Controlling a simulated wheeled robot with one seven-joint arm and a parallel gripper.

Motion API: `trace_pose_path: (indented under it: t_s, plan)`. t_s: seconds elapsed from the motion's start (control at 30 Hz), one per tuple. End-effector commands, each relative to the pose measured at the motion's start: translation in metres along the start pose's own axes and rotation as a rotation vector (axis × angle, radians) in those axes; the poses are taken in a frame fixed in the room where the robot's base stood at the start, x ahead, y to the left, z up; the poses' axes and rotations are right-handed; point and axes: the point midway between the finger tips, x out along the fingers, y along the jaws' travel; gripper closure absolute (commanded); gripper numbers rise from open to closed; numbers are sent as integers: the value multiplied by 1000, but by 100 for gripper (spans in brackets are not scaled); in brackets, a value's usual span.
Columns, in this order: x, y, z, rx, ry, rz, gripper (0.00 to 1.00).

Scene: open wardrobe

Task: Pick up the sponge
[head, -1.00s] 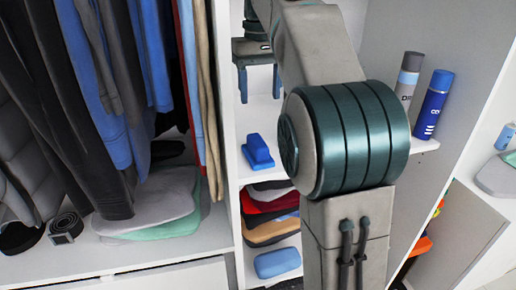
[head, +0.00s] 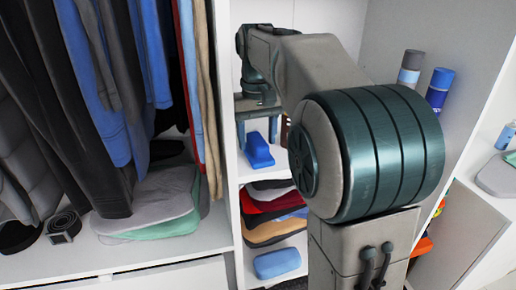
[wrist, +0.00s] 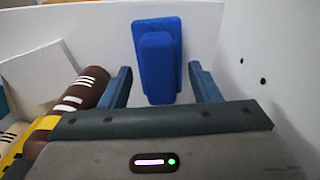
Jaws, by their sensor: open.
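A dark blue block with a narrower raised part (head: 258,153) sits on the middle shelf of the narrow compartment; it appears to be the sponge. In the wrist view the same blue block (wrist: 157,58) lies straight ahead, between the lines of the two fingers. My gripper (head: 257,125) points down, just above and behind the block in the head view. It is open, with its blue fingers (wrist: 160,75) one on each side and a gap to each. Nothing is held.
A brown cylinder with white stripes (wrist: 92,85) lies close to the left finger. A white wall with dark holes (wrist: 262,70) is on the right. Folded clothes (head: 270,212) and a lighter blue rounded item (head: 277,263) are below. Two bottles (head: 438,92) stand right.

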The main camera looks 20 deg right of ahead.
Motion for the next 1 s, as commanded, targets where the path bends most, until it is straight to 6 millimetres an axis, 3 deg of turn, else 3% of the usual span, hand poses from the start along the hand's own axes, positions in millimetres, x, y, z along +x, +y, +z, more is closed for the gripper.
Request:
trace_pose_path:
  t_s: [0.13,0.37,0.4,0.5,1.0]
  plan:
    - [13,0,0,1,-1,0,44]
    - [15,0,0,0,0,0,44]
    - [15,0,0,0,0,0,46]
    - [15,0,0,0,0,0,73]
    - [7,0,0,0,1,0,73]
